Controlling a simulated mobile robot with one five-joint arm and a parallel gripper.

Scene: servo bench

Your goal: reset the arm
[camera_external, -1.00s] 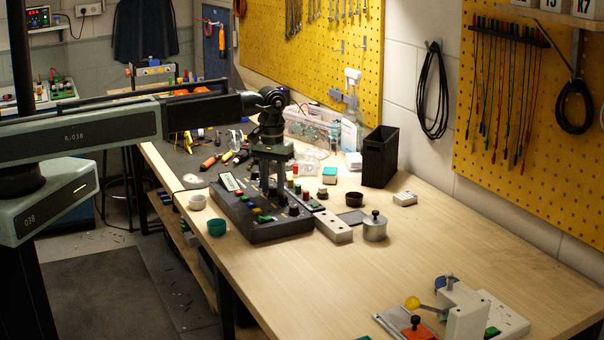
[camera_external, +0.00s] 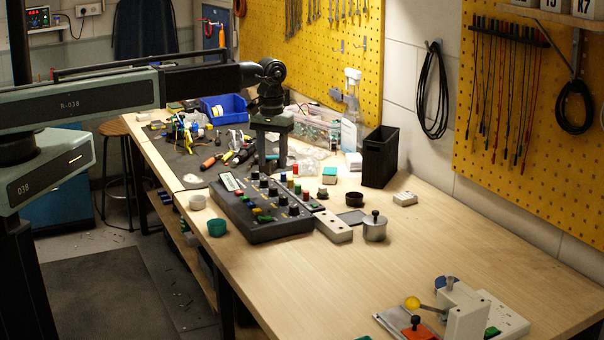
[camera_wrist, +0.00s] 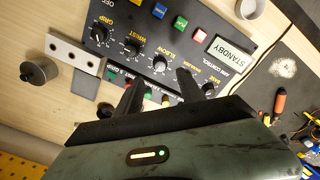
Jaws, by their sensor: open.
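The dark control box (camera_external: 270,230) stands on the bench in the external view. In the wrist view its panel (camera_wrist: 118,14) carries a display (camera_wrist: 230,48) reading STANDBY. A row of black knobs includes one marked GRIP (camera_wrist: 98,34) and one marked WRIST (camera_wrist: 133,47). Beside the knobs are a blue button (camera_wrist: 159,10), a green button (camera_wrist: 181,22) and a red button (camera_wrist: 199,34). My gripper (camera_external: 272,165) is open and empty, pointing down near the box's far side. Its spread fingers (camera_wrist: 160,85) hide part of the knob row in the wrist view.
A black bin (camera_external: 380,158) stands behind. Tools lie on the dark mat (camera_external: 178,158) to the left.

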